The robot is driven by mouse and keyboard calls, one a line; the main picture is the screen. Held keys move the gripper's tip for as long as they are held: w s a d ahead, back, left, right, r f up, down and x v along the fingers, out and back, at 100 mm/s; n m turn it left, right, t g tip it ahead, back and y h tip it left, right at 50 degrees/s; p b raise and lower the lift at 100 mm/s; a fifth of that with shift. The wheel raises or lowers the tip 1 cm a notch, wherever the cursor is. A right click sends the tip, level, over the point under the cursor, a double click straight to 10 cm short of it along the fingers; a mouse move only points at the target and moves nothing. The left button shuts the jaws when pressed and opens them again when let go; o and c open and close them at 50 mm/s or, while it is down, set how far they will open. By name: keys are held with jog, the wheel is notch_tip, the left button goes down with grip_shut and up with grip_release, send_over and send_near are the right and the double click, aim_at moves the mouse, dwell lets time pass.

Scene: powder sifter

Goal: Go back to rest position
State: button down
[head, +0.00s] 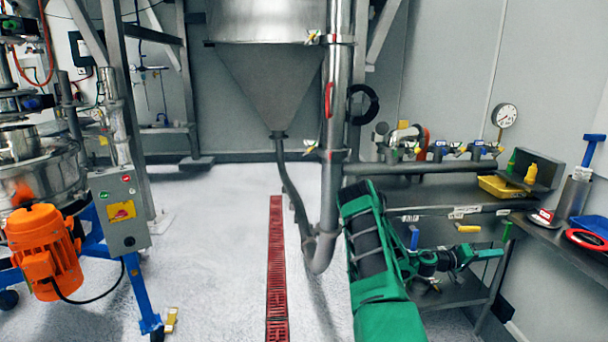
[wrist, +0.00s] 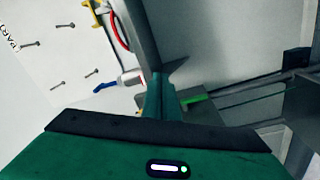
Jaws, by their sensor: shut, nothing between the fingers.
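My green arm reaches up from the bottom right of the head view and bends to the right. My gripper (head: 484,254) is at its end, beside the grey side bench (head: 527,222) and below its top. In the wrist view the fingers of my gripper (wrist: 163,98) are together, with nothing between them. The gripper's green body fills the bottom of that view.
A steel hopper (head: 268,75) and vertical pipe (head: 330,190) stand ahead. Valves and a gauge (head: 505,116) are at the back right. The bench holds a yellow tray (head: 500,187) and bottles. An orange motor (head: 43,250) and control box (head: 120,212) stand left. Floor around the red drain (head: 276,270) is clear.

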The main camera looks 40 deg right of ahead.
jog(key=w+a+r+t+y, duration=0.2)
jog(key=w+a+r+y, duration=0.2)
jog(key=a, duration=0.7)
jog(key=w+a+r+m+t+y, duration=0.1)
jog(key=w+a+r+t+y, duration=0.25)
jog(key=a, duration=0.85)
jog(key=w+a+r+t+y, duration=0.2)
jog(key=w+a+r+y, duration=0.15)
jog(key=a, duration=0.75)
jog(key=s+a+r+n+t+y, duration=0.1)
jog(key=a+n, duration=0.1)
jog(key=a, duration=0.7)
jog(key=s+a+r+n+t+y, duration=0.1)
jog(key=s+a+r+n+y, duration=0.1)
jog(key=a, duration=0.8)
jog(key=s+a+r+n+t+y, duration=0.1)
jog(key=s+a+r+n, duration=0.1)
jog(key=a, duration=0.7)
jog(key=shift+s+a+r+n+y, duration=0.15)
jog(key=shift+s+a+n+y, duration=0.05)
jog(key=shift+a+n+y, duration=0.1)
jog(key=shift+d, duration=0.1)
